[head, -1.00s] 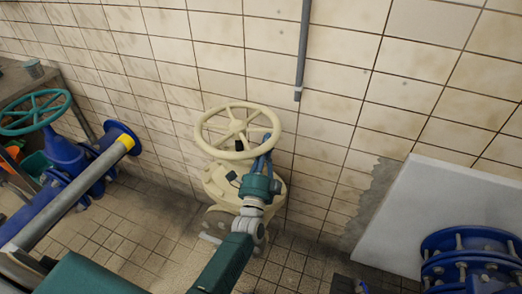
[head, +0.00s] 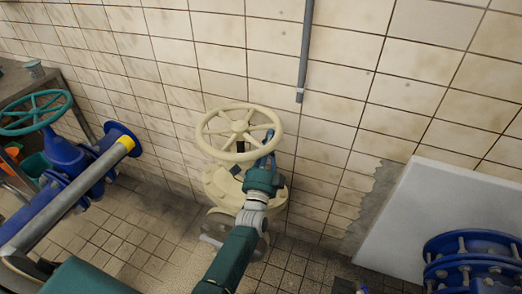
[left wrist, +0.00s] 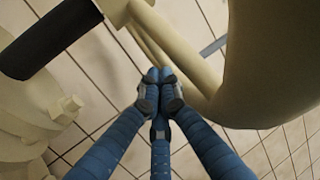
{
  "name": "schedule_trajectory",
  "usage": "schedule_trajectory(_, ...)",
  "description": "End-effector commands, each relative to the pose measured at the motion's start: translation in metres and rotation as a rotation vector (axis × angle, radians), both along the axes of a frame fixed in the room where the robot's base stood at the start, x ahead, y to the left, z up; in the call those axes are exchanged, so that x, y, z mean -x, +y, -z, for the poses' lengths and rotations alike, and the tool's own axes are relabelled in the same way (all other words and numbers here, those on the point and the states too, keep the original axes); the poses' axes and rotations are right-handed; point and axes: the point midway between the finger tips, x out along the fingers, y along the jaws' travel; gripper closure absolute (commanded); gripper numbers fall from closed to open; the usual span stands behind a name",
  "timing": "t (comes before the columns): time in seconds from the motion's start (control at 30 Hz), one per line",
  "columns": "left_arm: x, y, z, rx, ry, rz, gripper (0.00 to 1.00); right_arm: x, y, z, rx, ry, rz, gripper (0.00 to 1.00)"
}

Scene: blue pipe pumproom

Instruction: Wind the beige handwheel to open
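The beige handwheel (head: 238,107) sits on a beige valve body (head: 217,184) against the tiled wall. Its spokes and hub are seen from above. My left gripper (head: 271,141) is at the right front part of the wheel, its blue fingers reaching up by the rim. In the left wrist view, the fingers of my left gripper (left wrist: 158,76) come together at their tips beside the thick beige rim (left wrist: 268,65). I see nothing held between them. A spoke and a dark stem (left wrist: 47,42) lie beyond. The wheel partly hides the fingertips in the head view. My right gripper is not in view.
A blue valve with a teal handwheel (head: 37,94) and a grey pipe with a yellow band (head: 83,180) are on the left. A white panel (head: 420,222) and a blue flange (head: 470,245) are at the right. A grey pipe (head: 304,50) hangs on the wall above.

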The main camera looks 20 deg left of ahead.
Motion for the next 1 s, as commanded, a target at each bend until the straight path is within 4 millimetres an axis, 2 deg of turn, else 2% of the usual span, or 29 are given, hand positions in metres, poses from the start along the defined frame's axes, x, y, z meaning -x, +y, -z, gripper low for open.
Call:
schedule_trajectory(0.17,0.004,-0.001,0.0,0.001,-0.002,0.0,1.0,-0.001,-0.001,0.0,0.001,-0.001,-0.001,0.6)
schedule_trajectory(0.5,0.055,-0.009,0.019,0.001,0.0,0.0,1.0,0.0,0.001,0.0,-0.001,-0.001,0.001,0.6)
schedule_trajectory(0.6,0.065,-0.01,0.022,0.001,0.0,-0.001,1.0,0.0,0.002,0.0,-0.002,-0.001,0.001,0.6)
schedule_trajectory(0.87,0.071,-0.011,0.025,0.014,0.011,0.011,1.0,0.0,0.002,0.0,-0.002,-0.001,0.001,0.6)
schedule_trajectory(1.0,0.074,-0.011,0.043,0.126,0.113,0.081,1.0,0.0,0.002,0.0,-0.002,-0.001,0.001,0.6)
